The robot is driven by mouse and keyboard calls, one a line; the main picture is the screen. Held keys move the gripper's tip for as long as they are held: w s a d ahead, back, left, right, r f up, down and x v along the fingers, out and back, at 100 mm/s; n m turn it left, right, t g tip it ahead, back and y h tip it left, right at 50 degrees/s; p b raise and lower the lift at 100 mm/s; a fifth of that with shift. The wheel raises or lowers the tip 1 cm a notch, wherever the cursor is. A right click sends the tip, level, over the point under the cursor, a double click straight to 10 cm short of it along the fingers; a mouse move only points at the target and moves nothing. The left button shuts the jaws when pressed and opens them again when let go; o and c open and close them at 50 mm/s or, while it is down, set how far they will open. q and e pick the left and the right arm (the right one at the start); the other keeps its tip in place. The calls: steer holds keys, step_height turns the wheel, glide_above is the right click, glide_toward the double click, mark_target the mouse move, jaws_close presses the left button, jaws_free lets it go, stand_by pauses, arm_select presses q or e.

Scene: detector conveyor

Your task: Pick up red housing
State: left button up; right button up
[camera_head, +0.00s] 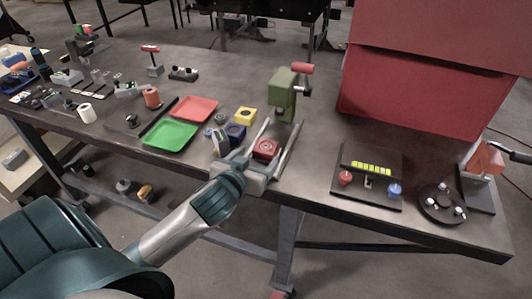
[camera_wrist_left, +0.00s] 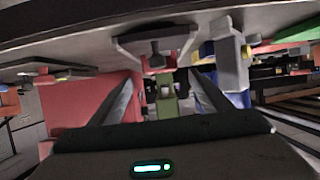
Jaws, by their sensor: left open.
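I cannot tell for sure that this patch is the housing. My right gripper is not in view.
A green press (camera_head: 283,95) with a red handle stands behind the fingers. A yellow block (camera_head: 245,116) and a blue block (camera_head: 235,134) lie close on the left, near green (camera_head: 171,135) and red (camera_head: 194,108) trays. A black board (camera_head: 366,178) lies to the right.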

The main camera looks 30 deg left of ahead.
mark_target(266, 146)
arm_select(q)
steer(key=shift+x, duration=1.2)
steer(key=shift+w, duration=0.1)
steer(key=shift+w+a+p, duration=0.2)
steer(key=shift+w+p, duration=0.4)
steer(key=p+x, duration=0.1)
steer(key=x, duration=0.1)
steer(key=shift+w+a+f, duration=0.1)
steer(key=shift+w+f, duration=0.05)
steer(key=shift+w, duration=0.2)
steer(key=shift+w+a+f, duration=0.1)
steer(key=shift+w+f, duration=0.2)
steer(key=shift+w, duration=0.2)
steer(key=shift+c, duration=0.6)
steer(key=c, duration=1.3)
steer(key=shift+r, duration=0.2)
